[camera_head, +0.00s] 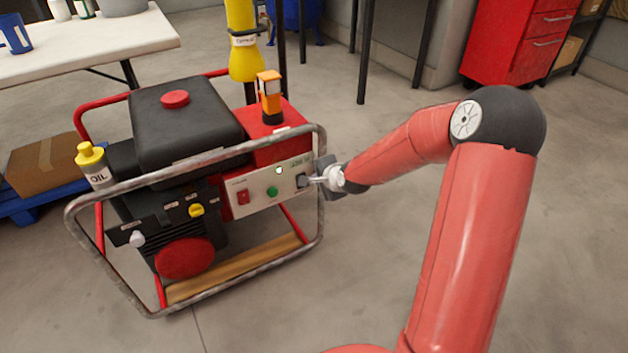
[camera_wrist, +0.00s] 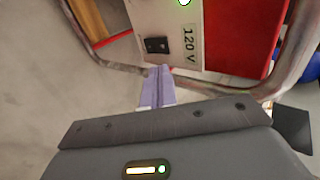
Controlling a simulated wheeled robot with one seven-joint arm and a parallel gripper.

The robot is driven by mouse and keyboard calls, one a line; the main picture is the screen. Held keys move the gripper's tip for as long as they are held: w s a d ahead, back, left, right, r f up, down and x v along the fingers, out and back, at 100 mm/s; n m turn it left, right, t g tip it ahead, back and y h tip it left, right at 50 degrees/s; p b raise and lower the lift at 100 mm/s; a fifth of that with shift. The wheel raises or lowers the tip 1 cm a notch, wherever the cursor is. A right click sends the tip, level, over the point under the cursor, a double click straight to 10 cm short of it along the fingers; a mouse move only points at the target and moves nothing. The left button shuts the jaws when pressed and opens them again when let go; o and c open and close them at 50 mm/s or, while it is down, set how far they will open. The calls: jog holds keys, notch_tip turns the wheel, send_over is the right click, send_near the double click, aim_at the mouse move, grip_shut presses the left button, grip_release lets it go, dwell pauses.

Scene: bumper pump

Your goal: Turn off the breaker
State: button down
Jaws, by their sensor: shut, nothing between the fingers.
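The generator's pale control panel (camera_head: 257,195) has a red switch (camera_head: 242,197), a green button (camera_head: 272,191) and a small black switch-like part (camera_head: 302,180) at its right end. I cannot tell for certain which is the breaker. In the wrist view the black part (camera_wrist: 157,45) sits beside a "120 V" label (camera_wrist: 189,44). My gripper (camera_head: 314,180) is shut and empty, in front of the panel's right end. In the wrist view its fingertips (camera_wrist: 160,69) point at the panel just below the black part. I cannot tell whether they touch the panel.
A grey tube frame (camera_head: 190,165) surrounds the generator; its right upright (camera_head: 321,215) stands close to my gripper. An orange-topped part (camera_head: 269,87) stands on the red housing. A white table (camera_head: 95,48) is at the back left. The floor at right is clear.

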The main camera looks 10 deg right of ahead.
jog(key=s+r, duration=0.1)
jog(key=r, duration=0.1)
jog(key=s+d+r+p, duration=0.1)
jog(key=shift+s+r, duration=0.35)
jog(key=shift+r, duration=0.05)
